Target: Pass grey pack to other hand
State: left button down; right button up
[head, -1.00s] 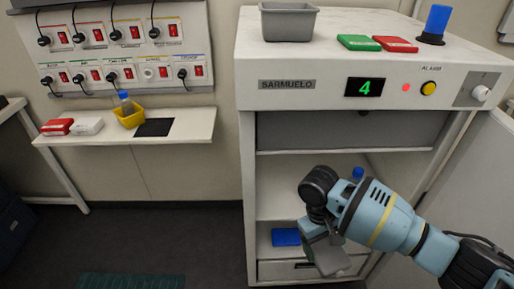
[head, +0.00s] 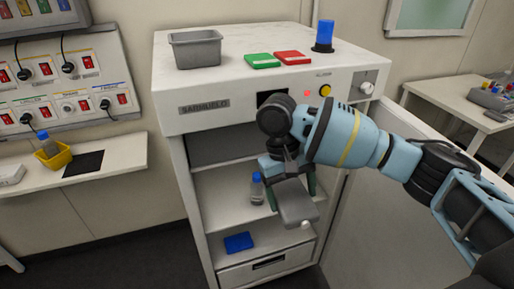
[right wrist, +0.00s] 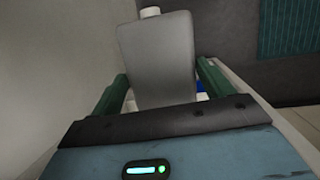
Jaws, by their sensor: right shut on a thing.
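The grey pack (head: 295,203) is a flat grey pouch with a small white cap at its lower end. It hangs tilted from my right gripper (head: 288,178), in front of the open cabinet. In the right wrist view the pack (right wrist: 157,60) stands between the two green fingers (right wrist: 160,88), with the white cap at its far end. My right gripper is shut on it. The fingers partly show beside the pack in the head view. My left gripper is not in view.
The open cabinet (head: 182,165) holds a blue-capped bottle (head: 257,190) on one shelf and a blue pack (head: 239,243) lower down.

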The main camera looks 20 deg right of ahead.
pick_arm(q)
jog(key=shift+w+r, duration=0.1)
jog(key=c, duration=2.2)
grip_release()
pick_arm(e)
jog(key=w+a+f, duration=0.3)
jog(key=a+f, duration=0.2)
jog(key=a, duration=0.3)
jog(key=w+a+f, duration=0.3)
jog(key=a+f, duration=0.2)
jog(key=a, duration=0.4)
